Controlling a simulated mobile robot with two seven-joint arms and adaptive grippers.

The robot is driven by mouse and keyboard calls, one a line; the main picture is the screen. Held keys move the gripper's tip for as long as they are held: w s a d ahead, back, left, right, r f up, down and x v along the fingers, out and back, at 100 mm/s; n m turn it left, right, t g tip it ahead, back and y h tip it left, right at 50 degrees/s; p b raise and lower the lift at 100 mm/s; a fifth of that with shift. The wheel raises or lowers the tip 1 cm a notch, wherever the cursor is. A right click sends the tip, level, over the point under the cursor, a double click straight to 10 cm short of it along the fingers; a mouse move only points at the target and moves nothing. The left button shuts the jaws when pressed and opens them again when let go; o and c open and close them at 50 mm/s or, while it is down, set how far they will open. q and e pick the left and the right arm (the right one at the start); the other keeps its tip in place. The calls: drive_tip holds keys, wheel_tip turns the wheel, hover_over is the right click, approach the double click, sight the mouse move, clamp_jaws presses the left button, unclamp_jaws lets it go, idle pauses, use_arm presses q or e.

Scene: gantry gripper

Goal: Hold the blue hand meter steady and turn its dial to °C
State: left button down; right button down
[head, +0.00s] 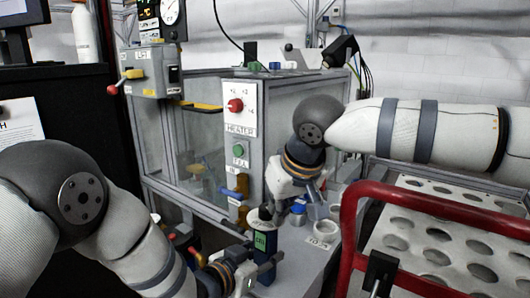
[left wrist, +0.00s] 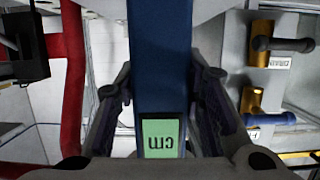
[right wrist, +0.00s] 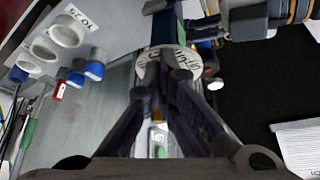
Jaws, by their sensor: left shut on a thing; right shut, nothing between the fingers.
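My left gripper (head: 257,266) is shut on the meter's body. The dial (right wrist: 147,62) is a pale disc with dark lettering at the meter's end in the right wrist view. My right gripper (right wrist: 166,66) is shut and empty, its fingertips in front of the dial and covering part of it. Contact and the dial's setting cannot be told.
White cups (head: 324,232) and blue-capped bottles (head: 298,213) stand close right of the meter. A red-railed cart (head: 346,222) with a perforated tray is at right. The glass enclosure (head: 200,150) with its heater panel (head: 238,108) and coloured valve handles (head: 236,194) stands behind.

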drive_tip(key=shift+a+r, duration=0.8)
drive_tip(key=shift+r, duration=2.6)
drive_tip(key=f, duration=0.4)
drive_tip(key=s+f, duration=0.1)
drive_tip(key=f, duration=0.1)
drive_tip(key=shift+f, duration=0.3)
drive_tip(key=shift+w, duration=0.1)
drive_tip(key=shift+w, duration=0.35)
drive_tip(key=shift+w+d, duration=0.1)
drive_tip(key=shift+d, duration=0.1)
drive_tip(key=shift+w+d+f, duration=0.1)
drive_tip(key=shift+w+d, duration=0.1)
drive_tip(key=shift+d, duration=0.3)
drive_tip(key=shift+f, duration=0.1)
